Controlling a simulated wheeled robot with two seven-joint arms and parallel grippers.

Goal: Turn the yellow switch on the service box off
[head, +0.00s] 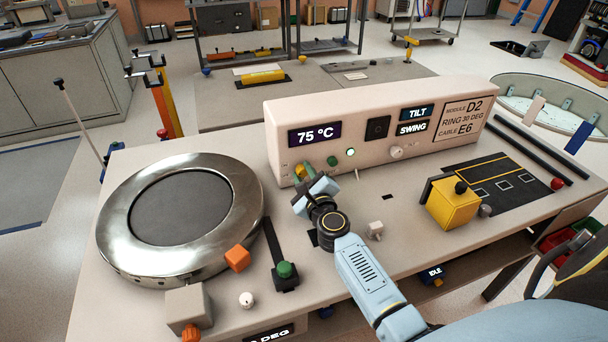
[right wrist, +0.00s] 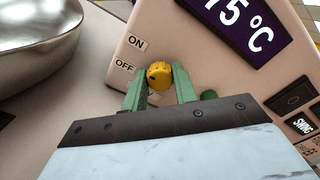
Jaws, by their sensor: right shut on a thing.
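The service box (head: 375,125) is a long cream panel at the back of the bench, with a lit "75 °C" display (head: 314,135). The yellow switch (right wrist: 158,75) is a round ridged knob on its front, beside ON and OFF labels (right wrist: 124,67). In the head view the yellow switch (head: 300,171) shows only in part behind my right gripper (head: 307,180). In the right wrist view the green fingers of my right gripper (right wrist: 159,88) are shut on either side of the knob. A dark mark shows on the knob's left side. My left gripper is not in view.
A big metal ring (head: 115,225) lies on the left of the bench. A green-topped lever (head: 285,270), orange blocks and a small white piece (head: 375,229) stand near my right arm. A yellow block (head: 452,205) sits to the right.

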